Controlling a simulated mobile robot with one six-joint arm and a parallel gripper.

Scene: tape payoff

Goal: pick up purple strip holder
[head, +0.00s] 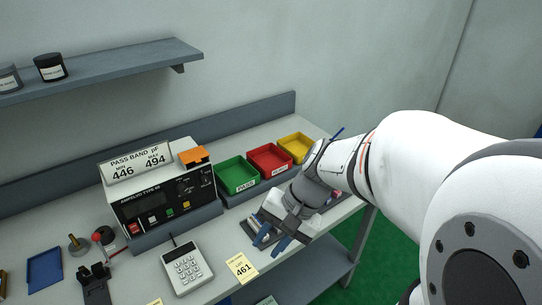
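My gripper (271,241) reaches down over the right part of the bench, in front of the red bin. Its two blue fingers stand apart, and I see nothing clearly held between them. A dark flat tray or mat with small pale items lies under and beside the fingers, partly hidden by my gripper. A small pinkish-purple patch (337,195) shows just right of my wrist; I cannot tell whether it is the purple strip holder. My arm hides much of that end of the bench.
Green (237,174), red (269,160) and yellow (296,147) bins stand at the back. A tester (160,205) is left of them. A calculator (187,268), a yellow card (241,268) and a blue tray (45,270) lie in front. A shelf (120,67) overhangs the back left.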

